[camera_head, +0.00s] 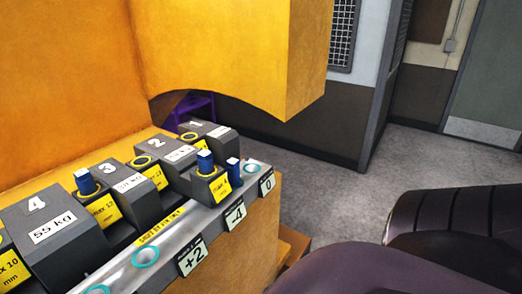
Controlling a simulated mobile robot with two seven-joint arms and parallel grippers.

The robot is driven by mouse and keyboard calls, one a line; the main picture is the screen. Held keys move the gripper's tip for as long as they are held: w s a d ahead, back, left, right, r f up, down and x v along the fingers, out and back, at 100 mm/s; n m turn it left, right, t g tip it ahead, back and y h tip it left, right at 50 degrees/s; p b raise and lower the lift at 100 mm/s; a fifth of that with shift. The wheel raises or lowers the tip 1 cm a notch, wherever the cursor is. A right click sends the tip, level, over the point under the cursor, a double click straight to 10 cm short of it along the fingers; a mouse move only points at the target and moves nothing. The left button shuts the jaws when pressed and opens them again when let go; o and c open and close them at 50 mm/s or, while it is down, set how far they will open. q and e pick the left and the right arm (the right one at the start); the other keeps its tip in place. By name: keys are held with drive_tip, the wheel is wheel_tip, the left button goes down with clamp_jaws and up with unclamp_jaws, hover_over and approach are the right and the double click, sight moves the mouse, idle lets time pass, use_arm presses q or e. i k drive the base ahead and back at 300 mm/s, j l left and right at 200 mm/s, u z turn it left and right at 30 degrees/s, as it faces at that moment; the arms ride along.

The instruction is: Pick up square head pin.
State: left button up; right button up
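Blue square-topped pins stand in the grey counterweight castings and the rail. One blue pin (84,181) stands upright in a casting by the number 3. A second blue pin (205,160) stands upright in a smaller grey block towards the right. A third blue pin (233,171) stands at the sloping grey rail beside that block. Which of these is the square head pin I cannot tell for sure. Neither of my grippers is in view; only large dark rounded parts, which look like my arms, show at the lower right.
Grey castings (58,221) numbered 1 to 4 sit on an orange machine bed. The grey rail (211,222) in front has teal-ringed holes and tags "+2", "-4" and "0". A big orange housing (225,50) overhangs behind. Open floor (345,185) lies to the right.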

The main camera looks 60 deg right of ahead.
sight(207, 165)
drive_tip(key=k+j+z, duration=0.1)
drive_tip(key=z, duration=1.15)
drive_tip(key=i+z, duration=0.1)
drive_tip(key=k+l+u, duration=0.1)
drive_tip(key=k, duration=0.25)
drive_tip(key=i+l+u, duration=0.1)
drive_tip(key=l, duration=0.2)
drive_tip(key=i+l+u, duration=0.1)
drive_tip(key=l, duration=0.25)
drive_tip(key=i+l+u, duration=0.1)
drive_tip(key=i+l, duration=0.15)
drive_tip(key=i+l+u, duration=0.1)
drive_tip(key=l, duration=0.35)
drive_tip(key=i+l+u, duration=0.1)
drive_tip(key=l, duration=0.25)
